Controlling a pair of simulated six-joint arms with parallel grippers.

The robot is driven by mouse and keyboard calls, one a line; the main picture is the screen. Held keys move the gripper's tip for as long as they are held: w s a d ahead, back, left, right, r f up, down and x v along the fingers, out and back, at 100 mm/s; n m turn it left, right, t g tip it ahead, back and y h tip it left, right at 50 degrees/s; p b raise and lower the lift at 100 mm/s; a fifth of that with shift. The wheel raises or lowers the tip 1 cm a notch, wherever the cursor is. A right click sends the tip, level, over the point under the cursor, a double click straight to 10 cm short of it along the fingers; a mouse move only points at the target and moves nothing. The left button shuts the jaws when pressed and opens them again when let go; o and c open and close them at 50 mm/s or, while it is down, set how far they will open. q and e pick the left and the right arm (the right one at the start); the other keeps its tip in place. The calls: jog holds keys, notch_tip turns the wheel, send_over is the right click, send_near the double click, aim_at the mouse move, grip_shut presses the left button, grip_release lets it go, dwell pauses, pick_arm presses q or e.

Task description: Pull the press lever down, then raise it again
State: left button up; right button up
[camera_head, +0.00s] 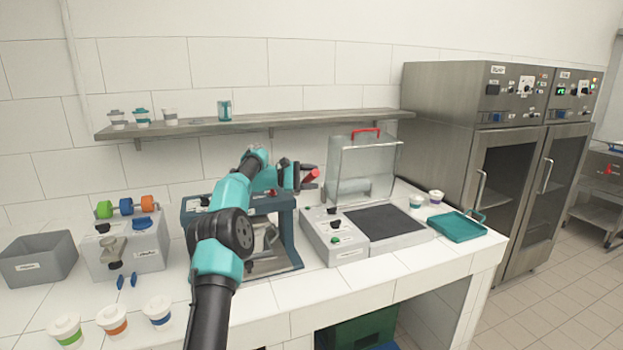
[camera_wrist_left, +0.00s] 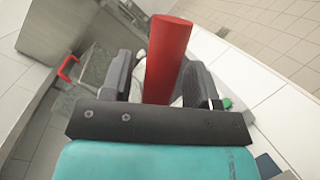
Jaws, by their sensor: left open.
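The press (camera_head: 288,232) is a dark blue frame on the white counter, largely hidden behind my left arm. Its red lever handle (camera_head: 310,175) sticks out at the upper right of the frame. My left gripper (camera_head: 306,172) is at the lever handle and open. In the left wrist view the red lever handle (camera_wrist_left: 167,60) stands between the two dark fingers (camera_wrist_left: 163,85), with a small gap visible beside it. Whether either finger touches it I cannot tell. My right gripper is in neither view.
Right of the press stands a grey machine (camera_head: 335,238) with a raised clear lid (camera_head: 365,165) and red handle. A teal tray (camera_head: 457,228) and small cups lie farther right. A grey bin (camera_head: 38,258), a dispenser box (camera_head: 125,250) and lidded cups (camera_head: 113,320) are at left. A shelf (camera_head: 255,126) runs above.

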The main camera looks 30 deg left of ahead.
pick_arm(q)
grip_shut()
dwell(0.5)
